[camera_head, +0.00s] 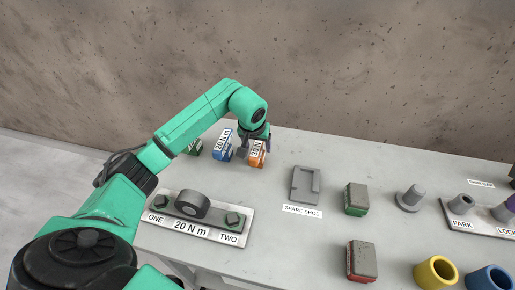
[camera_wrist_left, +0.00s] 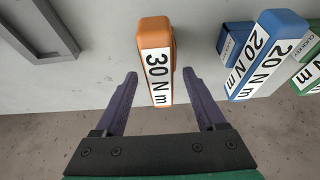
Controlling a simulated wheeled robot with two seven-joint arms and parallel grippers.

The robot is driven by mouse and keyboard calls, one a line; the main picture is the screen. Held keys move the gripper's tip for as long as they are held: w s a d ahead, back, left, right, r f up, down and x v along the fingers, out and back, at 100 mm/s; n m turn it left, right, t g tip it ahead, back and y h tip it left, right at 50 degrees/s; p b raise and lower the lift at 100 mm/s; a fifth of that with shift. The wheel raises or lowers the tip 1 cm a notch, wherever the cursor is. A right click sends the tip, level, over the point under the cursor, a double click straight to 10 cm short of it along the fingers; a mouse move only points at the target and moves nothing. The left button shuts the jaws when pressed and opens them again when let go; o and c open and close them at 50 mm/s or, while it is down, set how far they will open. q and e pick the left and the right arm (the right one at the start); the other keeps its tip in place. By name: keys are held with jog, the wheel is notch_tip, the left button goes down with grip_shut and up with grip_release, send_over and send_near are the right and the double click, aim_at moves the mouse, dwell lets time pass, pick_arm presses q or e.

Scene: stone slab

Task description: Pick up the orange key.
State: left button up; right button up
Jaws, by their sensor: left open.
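The orange key (camera_head: 257,158) is a block with a white "30 N m" label, standing towards the back of the slab. It also shows in the left wrist view (camera_wrist_left: 155,30). My left gripper (camera_head: 255,142) is over it, with its arm coming in from the left. In the left wrist view, its open purple fingers (camera_wrist_left: 159,75) lie on either side of the orange key's near part, with a visible gap on each side. Whether a finger touches the key cannot be told. My right gripper is not in view.
A blue "20 N m" key (camera_head: 223,147) and a green key (camera_head: 194,148) stand left of the orange one. A grey spare shoe (camera_head: 305,184) lies to its right. A plate with two bolts (camera_head: 240,230) lies in front. A wall (camera_head: 330,60) rises behind.

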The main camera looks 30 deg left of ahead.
pick_arm(q)
jog(key=shift+w+f, duration=0.1)
jog(key=shift+f, duration=0.15)
grip_shut()
jog(key=shift+r, duration=0.1)
dwell(1.1)
